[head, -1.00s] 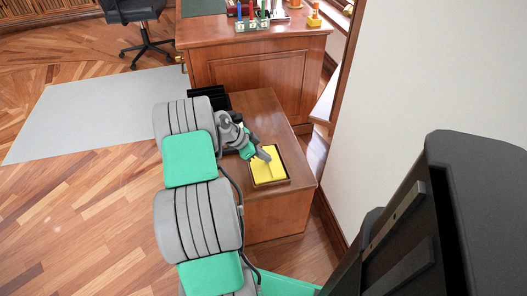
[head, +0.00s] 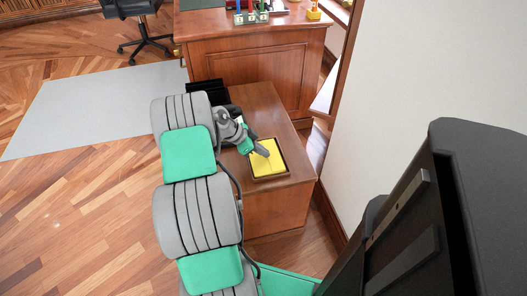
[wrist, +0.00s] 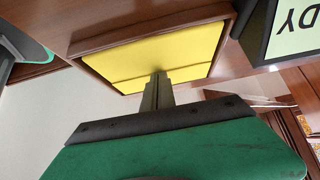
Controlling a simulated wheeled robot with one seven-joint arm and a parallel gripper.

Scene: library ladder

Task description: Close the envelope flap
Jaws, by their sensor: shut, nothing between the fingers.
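The yellow envelope (head: 268,161) lies in a shallow dark-framed wooden tray (head: 271,177) on the low wooden cabinet. In the wrist view the envelope (wrist: 190,52) fills the tray (wrist: 90,45), and thin crease lines cross it. I cannot tell for certain whether its flap is fully flat. My gripper (head: 265,153) is over the envelope in the head view. In the wrist view my gripper (wrist: 159,76) is shut and empty, its fingertips at or very close to the yellow surface near one crease.
The low cabinet (head: 262,101) has a black tray (head: 207,88) at its back left. A box with a label ending in "DY" (wrist: 290,30) stands beside the envelope tray. A large desk (head: 250,68) stands behind, and a white wall (head: 400,90) rises to the right.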

